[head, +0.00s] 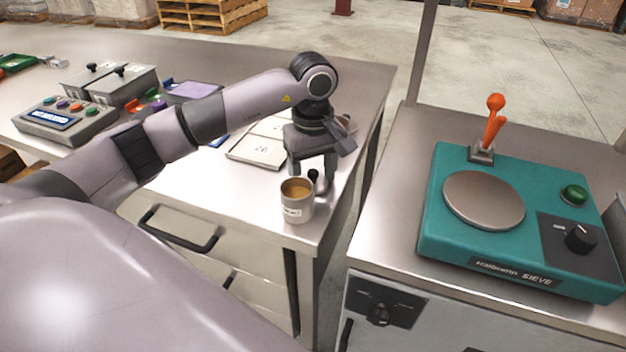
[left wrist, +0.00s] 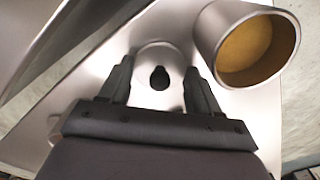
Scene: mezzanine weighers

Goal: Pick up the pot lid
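The pot lid (left wrist: 160,78) is a small silvery disc with a black knob. In the left wrist view it lies between my left gripper's fingers (left wrist: 158,72), which are apart on either side of the knob and hold nothing. In the head view the black knob of the lid (head: 313,174) shows just below my left gripper (head: 313,168), near the corner of the steel table. The rest of the lid is mostly hidden there behind a mug and the gripper. My right gripper is in neither view.
A metal mug (head: 297,203) with brown contents stands close beside the lid; it also shows in the left wrist view (left wrist: 207,45). Flat trays (head: 250,152) lie behind. A teal sieve machine (head: 440,215) stands on the separate right-hand counter, across a gap.

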